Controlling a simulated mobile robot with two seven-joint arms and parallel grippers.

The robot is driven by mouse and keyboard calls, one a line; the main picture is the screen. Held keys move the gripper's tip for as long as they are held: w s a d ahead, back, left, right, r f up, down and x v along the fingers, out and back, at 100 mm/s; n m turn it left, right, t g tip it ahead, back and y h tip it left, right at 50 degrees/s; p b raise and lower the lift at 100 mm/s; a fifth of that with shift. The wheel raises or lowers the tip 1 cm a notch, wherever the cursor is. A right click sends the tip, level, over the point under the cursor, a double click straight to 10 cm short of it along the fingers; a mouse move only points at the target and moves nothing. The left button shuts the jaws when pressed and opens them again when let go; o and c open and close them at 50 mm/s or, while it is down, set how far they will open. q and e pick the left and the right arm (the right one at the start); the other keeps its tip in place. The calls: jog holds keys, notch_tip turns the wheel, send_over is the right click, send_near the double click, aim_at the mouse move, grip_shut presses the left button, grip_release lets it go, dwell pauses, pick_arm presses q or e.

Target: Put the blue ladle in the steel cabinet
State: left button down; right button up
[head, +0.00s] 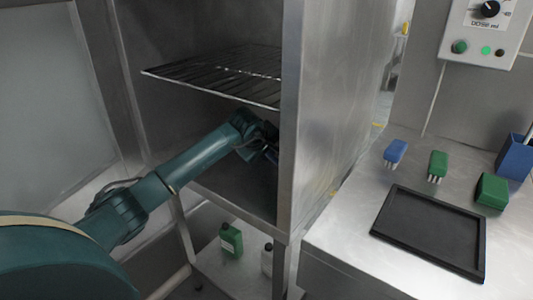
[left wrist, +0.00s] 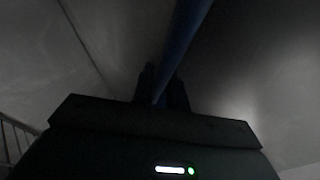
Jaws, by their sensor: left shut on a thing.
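The steel cabinet (head: 340,95) stands open in the head view, with a wire shelf inside. My left arm reaches into the compartment below the shelf. My left gripper (head: 266,150) is inside there, partly hidden behind the cabinet's front edge. In the left wrist view the blue ladle (left wrist: 186,40) shows as a long blue handle between the dark fingers, which are shut on it. The handle runs up out of the picture, so the ladle's bowl is hidden. The ladle cannot be made out in the head view. My right gripper is in neither view.
The wire shelf (head: 225,75) is above my left forearm. A green bottle (head: 231,241) and a pale bottle (head: 267,260) stand below the cabinet. On the right counter are a black tray (head: 430,230), brushes, a green block (head: 491,190) and a blue container (head: 514,158).

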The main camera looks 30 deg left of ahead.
pick_arm(q)
jog(key=shift+f, duration=0.15)
jog(key=c, duration=1.7)
grip_release()
jog(key=shift+c, duration=0.2)
jog(key=shift+o, duration=0.3)
jog(key=shift+r, duration=0.3)
jog(key=shift+s+r, duration=0.25)
jog(key=shift+r, duration=0.05)
jog(key=shift+s+d+r, duration=0.1)
jog(key=shift+s+r, duration=0.3)
jog(key=shift+s, duration=0.2)
jog(key=shift+s+d+r, duration=0.1)
jog(key=shift+s+r, duration=0.25)
jog(key=shift+s, duration=0.2)
jog(key=s, duration=0.3)
jog(key=s+d, duration=0.1)
jog(key=s, duration=0.6)
jog(key=shift+d+b, duration=0.3)
jog(key=shift+d, duration=0.1)
jog(key=shift+s+d, duration=0.15)
jog(key=shift+s, duration=0.3)
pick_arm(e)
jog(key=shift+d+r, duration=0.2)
